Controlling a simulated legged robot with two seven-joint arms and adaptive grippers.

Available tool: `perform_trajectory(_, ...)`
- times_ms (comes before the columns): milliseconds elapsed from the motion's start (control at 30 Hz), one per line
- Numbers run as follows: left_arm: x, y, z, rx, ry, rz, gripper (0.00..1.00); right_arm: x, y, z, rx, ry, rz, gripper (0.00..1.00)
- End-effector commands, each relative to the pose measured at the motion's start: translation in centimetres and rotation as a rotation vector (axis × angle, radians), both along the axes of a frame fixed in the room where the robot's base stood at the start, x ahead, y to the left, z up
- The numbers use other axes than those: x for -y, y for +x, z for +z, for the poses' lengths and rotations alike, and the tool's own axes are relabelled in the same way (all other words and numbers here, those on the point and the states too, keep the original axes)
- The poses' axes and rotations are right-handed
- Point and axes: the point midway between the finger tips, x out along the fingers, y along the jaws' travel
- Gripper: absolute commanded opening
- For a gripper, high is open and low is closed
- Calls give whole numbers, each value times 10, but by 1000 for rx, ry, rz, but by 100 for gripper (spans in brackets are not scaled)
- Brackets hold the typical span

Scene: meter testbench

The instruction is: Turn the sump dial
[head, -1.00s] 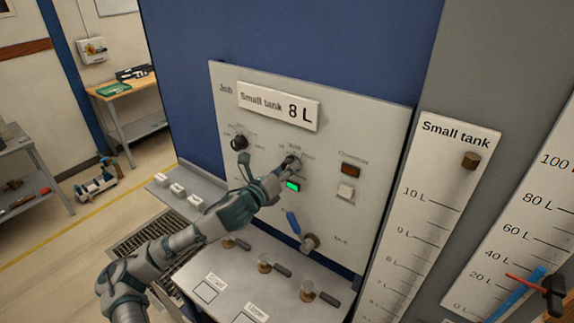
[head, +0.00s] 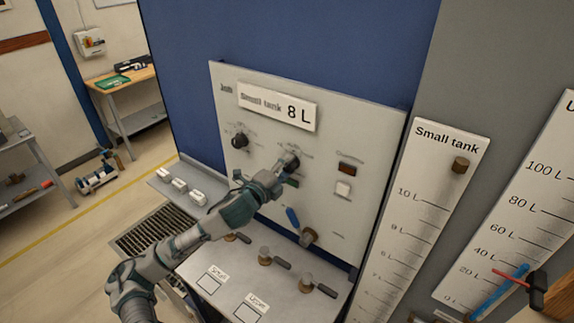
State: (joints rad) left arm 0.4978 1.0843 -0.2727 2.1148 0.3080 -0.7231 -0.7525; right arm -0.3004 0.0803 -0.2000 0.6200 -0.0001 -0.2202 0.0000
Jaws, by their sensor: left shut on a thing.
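A pale upright control panel (head: 322,215) carries two dark dials. My left gripper (head: 288,165) is shut on the middle dial (head: 292,160) and hides most of it. The small lettering above this dial is too blurred to read, so I cannot confirm that it is the sump dial. The other dial (head: 240,141) stands free on the left. A small green lamp (head: 293,183) just below the gripper looks dim. My right gripper is not in view.
A sign (head: 277,106) reads "Small tank 8 L". Several valve handles sit on the shelf (head: 220,263) below. Tank scales (head: 425,200) stand to the right.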

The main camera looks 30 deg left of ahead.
Motion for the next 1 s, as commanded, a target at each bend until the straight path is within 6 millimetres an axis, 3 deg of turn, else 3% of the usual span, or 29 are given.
perform_trajectory(400,-1,1,-4,-29,-225,3,8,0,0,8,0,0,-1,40)
perform_trajectory(1000,0,1,-6,-35,-271,3,8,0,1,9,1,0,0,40)
